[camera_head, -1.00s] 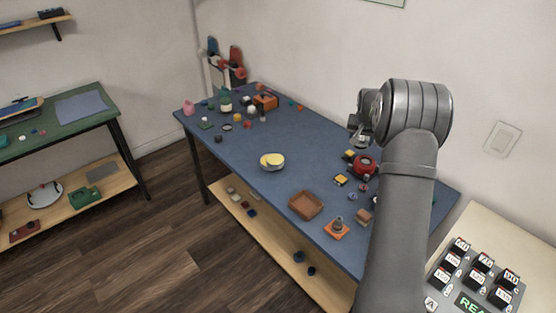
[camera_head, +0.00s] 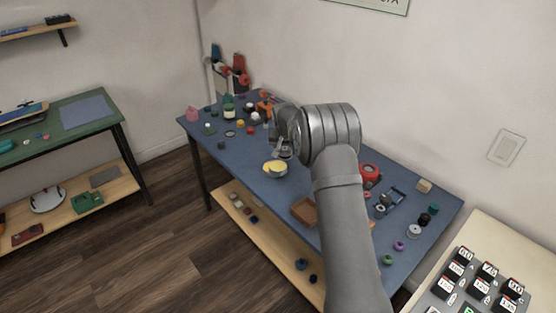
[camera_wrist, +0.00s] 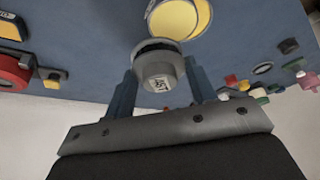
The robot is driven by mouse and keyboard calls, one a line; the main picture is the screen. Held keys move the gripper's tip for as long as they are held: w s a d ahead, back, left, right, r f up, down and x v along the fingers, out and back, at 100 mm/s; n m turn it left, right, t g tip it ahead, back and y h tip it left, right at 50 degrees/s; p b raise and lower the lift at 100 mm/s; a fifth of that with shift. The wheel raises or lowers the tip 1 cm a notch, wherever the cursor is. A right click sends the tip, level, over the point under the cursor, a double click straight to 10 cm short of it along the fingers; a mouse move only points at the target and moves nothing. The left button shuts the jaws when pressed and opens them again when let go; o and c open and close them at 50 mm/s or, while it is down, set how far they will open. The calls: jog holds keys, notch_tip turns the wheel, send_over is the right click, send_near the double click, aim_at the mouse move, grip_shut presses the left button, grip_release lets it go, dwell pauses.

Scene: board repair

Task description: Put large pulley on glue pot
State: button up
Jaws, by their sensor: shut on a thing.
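My gripper (camera_wrist: 160,82) is shut on a round grey piece with a pale, lettered hub, which I take to be the large pulley (camera_wrist: 157,66). In the head view my gripper (camera_head: 283,151) hangs over the blue table, just right of and behind a round pot with a yellow top, probably the glue pot (camera_head: 274,168). The wrist view shows that pot (camera_wrist: 180,17) just beyond the pulley, cut off by the top edge. The pulley appears apart from the pot, but the exact gap cannot be told. In the head view the pulley is hard to make out.
A brown tray (camera_head: 304,211) lies toward the table's front edge. A red round tool (camera_head: 369,174) and several small parts lie right of my arm. Bottles, a pink item (camera_head: 192,114) and small blocks crowd the far left end. The table left of the pot is fairly clear.

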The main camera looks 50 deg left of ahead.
aim_at(278, 166)
jog(key=a+f, duration=0.1)
jog(key=s+a, duration=0.1)
jog(key=shift+s+a+f, duration=0.15)
jog(key=shift+a+f, duration=0.15)
jog(key=shift+f, duration=2.05)
jog(key=shift+f, duration=0.1)
jog(key=o, duration=1)
jog(key=shift+c, duration=0.2)
jog(key=v, duration=1.2)
